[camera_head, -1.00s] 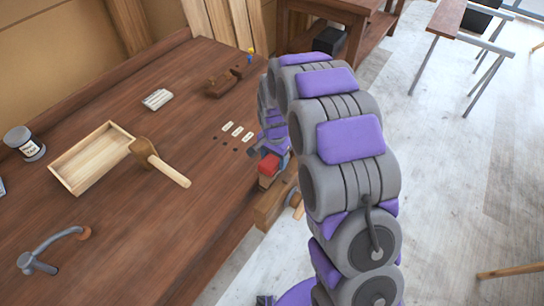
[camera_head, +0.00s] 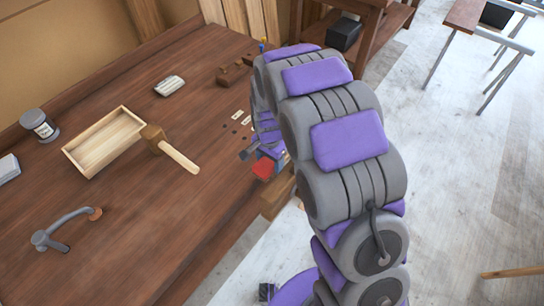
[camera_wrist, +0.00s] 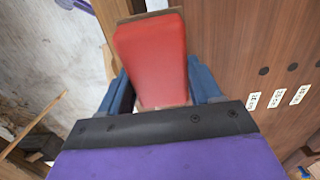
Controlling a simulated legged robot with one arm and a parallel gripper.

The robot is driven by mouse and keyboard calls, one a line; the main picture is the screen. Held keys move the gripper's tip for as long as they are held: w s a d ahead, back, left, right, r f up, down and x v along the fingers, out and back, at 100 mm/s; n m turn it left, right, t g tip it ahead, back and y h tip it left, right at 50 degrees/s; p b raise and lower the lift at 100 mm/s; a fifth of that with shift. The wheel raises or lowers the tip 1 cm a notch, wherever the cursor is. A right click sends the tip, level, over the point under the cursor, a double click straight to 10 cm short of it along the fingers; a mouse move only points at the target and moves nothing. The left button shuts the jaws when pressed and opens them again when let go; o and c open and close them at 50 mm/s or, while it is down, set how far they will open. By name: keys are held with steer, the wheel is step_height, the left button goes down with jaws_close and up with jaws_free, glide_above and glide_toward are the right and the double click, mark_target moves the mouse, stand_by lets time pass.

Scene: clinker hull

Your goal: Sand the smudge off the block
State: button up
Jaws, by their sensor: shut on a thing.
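My gripper (camera_wrist: 161,92) is shut on a red block-shaped piece (camera_wrist: 152,58), which sits between its two blue fingers in the wrist view. The red piece (camera_head: 263,168) also shows in the head view, at the bench's right edge, beside my gripper (camera_head: 266,155). A pale wooden surface shows just below the red piece between the fingers. I cannot tell whether it belongs to the red piece or lies under it. No smudge is visible, and I cannot make out a separate smudged block. My arm hides part of the bench edge.
On the bench (camera_head: 130,215) are a wooden tray (camera_head: 85,165), a mallet (camera_head: 175,155), a grey hooked tool (camera_head: 65,225), a jar (camera_head: 38,125), a pale ribbed block (camera_head: 169,86) and a wooden plane (camera_head: 232,73). Small white labels (camera_wrist: 277,98) and dark holes lie close by. Floor lies right.

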steer(key=shift+s, duration=0.1)
step_height(320, 180, up, 2)
steer(key=shift+a+p, duration=0.1)
steer(key=shift+p, duration=0.3)
steer(key=shift+r+p, duration=0.65)
steer(key=shift+r, duration=1.35)
steer(key=shift+w, duration=0.2)
steer(key=shift+r+p, duration=0.5)
steer(key=shift+r, duration=1.05)
